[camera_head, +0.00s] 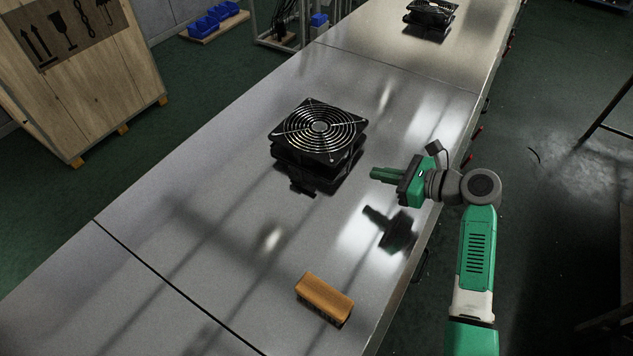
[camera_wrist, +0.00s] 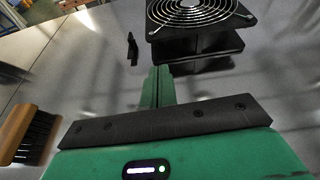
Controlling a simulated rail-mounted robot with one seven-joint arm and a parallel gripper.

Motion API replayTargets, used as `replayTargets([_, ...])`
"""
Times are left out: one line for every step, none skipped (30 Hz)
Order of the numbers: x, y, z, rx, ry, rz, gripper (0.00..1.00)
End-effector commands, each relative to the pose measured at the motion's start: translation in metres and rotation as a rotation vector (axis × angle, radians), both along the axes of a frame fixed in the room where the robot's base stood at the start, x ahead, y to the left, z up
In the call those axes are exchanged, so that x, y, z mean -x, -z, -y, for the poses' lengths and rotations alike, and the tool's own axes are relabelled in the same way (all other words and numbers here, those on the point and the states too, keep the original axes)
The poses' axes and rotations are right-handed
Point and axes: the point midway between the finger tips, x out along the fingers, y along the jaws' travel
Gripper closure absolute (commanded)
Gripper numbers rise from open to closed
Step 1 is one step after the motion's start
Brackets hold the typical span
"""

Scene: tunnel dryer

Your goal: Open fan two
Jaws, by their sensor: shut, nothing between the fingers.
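A black square fan (camera_head: 318,140) with a round wire guard on top stands on the grey metal table (camera_head: 180,255) near its middle. A small dark tab (camera_head: 303,190) juts out at its near side. A second black fan (camera_head: 431,14) stands far back on the table. Which one is fan two I cannot tell. My gripper (camera_head: 376,173) is shut and empty, above the table to the right of the nearer fan and apart from it. In the wrist view my gripper fingers (camera_wrist: 157,88) point toward the fan body (camera_wrist: 195,45), with the dark tab (camera_wrist: 132,48) to their left.
A brush with a wooden back (camera_head: 324,297) lies at the table's near right; its dark bristles (camera_wrist: 38,137) show in the wrist view. A wooden crate (camera_head: 75,85) and blue bins (camera_head: 212,20) stand beyond the left edge. The table between fan and brush is clear.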

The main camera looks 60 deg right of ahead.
Motion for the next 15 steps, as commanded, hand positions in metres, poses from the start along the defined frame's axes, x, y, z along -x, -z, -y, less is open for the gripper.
replayTargets([0.007, 0.004, 0.003, -0.036, 0.012, 0.005, 1.00])
replayTargets([0.008, 0.004, 0.004, -0.049, 0.014, 0.006, 1.00])
replayTargets([0.009, 0.004, 0.004, -0.056, 0.015, 0.007, 1.00])
replayTargets([0.008, 0.004, 0.004, -0.056, 0.015, 0.007, 1.00])
replayTargets([0.007, 0.004, 0.004, -0.055, 0.015, 0.007, 1.00])
replayTargets([0.005, 0.005, 0.003, -0.054, 0.015, 0.007, 1.00])
replayTargets([0.002, 0.005, 0.003, -0.053, 0.014, 0.006, 1.00])
replayTargets([-0.001, 0.007, 0.003, -0.053, 0.013, 0.006, 1.00])
replayTargets([-0.007, 0.009, 0.003, -0.053, 0.012, 0.005, 1.00])
replayTargets([-0.013, 0.010, 0.002, -0.052, 0.013, 0.005, 1.00])
replayTargets([-0.018, 0.012, 0.002, -0.051, 0.012, 0.004, 1.00])
replayTargets([-0.027, 0.015, 0.002, -0.050, 0.011, 0.005, 1.00])
replayTargets([-0.032, 0.017, 0.002, -0.051, 0.013, 0.005, 1.00])
replayTargets([-0.038, 0.019, 0.001, -0.051, 0.013, 0.004, 1.00])
replayTargets([-0.046, 0.022, 0.001, -0.051, 0.013, 0.005, 1.00])
